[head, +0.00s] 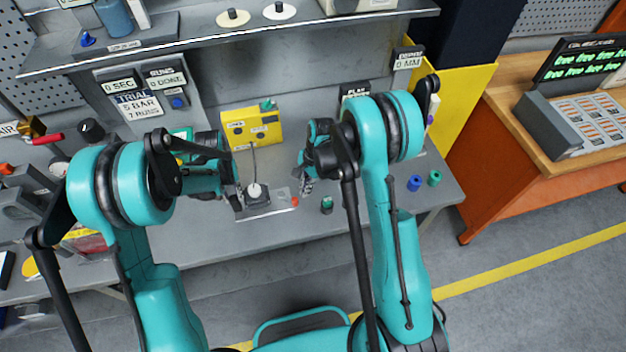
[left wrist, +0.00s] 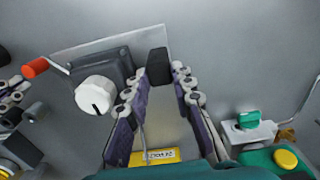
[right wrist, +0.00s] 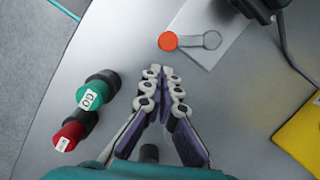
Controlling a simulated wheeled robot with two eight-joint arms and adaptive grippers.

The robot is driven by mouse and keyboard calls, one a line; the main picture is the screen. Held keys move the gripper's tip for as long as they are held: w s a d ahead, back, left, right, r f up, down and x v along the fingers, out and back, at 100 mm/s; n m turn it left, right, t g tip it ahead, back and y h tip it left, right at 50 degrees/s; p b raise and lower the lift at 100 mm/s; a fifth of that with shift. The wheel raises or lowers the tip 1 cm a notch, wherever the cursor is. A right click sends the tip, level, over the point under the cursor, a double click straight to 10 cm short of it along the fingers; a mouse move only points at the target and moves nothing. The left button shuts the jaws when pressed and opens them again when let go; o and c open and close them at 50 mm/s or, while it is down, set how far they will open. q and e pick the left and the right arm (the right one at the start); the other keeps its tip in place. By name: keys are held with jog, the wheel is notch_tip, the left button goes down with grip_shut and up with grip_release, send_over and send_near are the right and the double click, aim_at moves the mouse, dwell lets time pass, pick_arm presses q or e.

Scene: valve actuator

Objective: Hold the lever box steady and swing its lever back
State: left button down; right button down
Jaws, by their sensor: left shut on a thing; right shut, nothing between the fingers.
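The lever box (head: 257,207) is dark, with a white round knob (left wrist: 95,95) on top, and sits on a pale plate on the bench. Its lever ends in a red-orange tip (left wrist: 35,68), which points away from my left gripper. My left gripper (left wrist: 165,82) is shut on a black upright block at the box's side; the exact contact is partly hidden. My right gripper (right wrist: 160,72) is shut and empty, just short of the orange tip (right wrist: 168,41) and apart from it in the right wrist view.
A green GO button (right wrist: 92,93) and a red button (right wrist: 72,132) stand left of my right gripper in its view. A yellow box (head: 252,127) stands behind the lever box. Blue (head: 415,183) and green (head: 434,178) pieces lie at the bench's right.

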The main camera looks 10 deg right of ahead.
jog(key=shift+s+a, duration=0.3)
jog(key=shift+a, duration=0.35)
jog(key=shift+s+a+m, duration=0.25)
jog(key=shift+s+m, duration=0.15)
jog(key=shift+m, duration=0.3)
jog(key=shift+s+a+m+t, duration=0.4)
jog(key=shift+s+m, duration=0.1)
jog(key=shift+m, duration=0.3)
jog(key=shift+s+a, duration=0.8)
jog(key=shift+a, duration=0.3)
